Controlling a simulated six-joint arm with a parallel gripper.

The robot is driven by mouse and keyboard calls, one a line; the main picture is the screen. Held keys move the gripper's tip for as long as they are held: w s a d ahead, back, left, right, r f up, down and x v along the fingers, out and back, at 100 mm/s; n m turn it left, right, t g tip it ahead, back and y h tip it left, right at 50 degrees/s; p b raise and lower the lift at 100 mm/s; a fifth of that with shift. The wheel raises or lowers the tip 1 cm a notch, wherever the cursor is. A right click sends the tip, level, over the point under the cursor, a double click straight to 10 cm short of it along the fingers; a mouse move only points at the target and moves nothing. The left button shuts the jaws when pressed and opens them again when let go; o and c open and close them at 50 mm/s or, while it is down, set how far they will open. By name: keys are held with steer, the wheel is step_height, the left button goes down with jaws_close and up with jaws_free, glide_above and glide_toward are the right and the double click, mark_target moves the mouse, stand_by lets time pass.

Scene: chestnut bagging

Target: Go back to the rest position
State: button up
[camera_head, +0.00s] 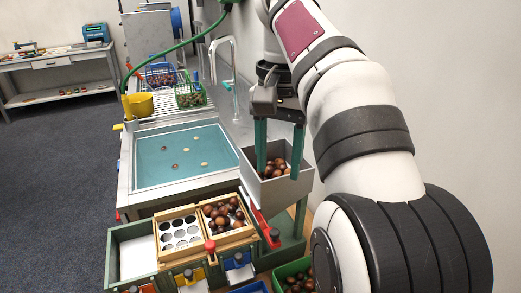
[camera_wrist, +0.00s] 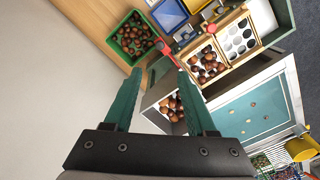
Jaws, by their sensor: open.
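My gripper (camera_head: 278,158) hangs from my arm over the grey hopper (camera_head: 284,201), which holds several brown chestnuts (camera_head: 274,169). Its two green fingers are apart with nothing between them. In the wrist view, my gripper (camera_wrist: 161,75) is open and empty, and the hopper with its chestnuts (camera_wrist: 174,108) shows partly between and behind the fingers. My own arm covers much of the right side of the head view.
A wooden tray (camera_head: 205,228) with a chestnut-filled part and a panel of round holes stands left of the hopper. A blue-green basin (camera_head: 180,155) holds a few pieces. A green crate (camera_wrist: 121,47) of chestnuts sits nearby. A side table (camera_head: 60,62) stands far left.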

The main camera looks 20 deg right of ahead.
stand_by(0.3)
steer(key=s+a+f+n+y, duration=0.1)
steer(key=s+a+f, duration=0.5)
steer(key=s+f, duration=0.4)
steer(key=s+a+f+n, duration=0.2)
steer(key=s+a+f, duration=0.4)
steer(key=s+f, duration=0.4)
steer(key=shift+s+a+f+y, duration=0.25)
steer(key=shift+s+y, duration=0.15)
steer(key=shift+s, duration=0.25)
steer(key=shift+w+d+r, duration=0.1)
steer(key=shift+w, duration=0.05)
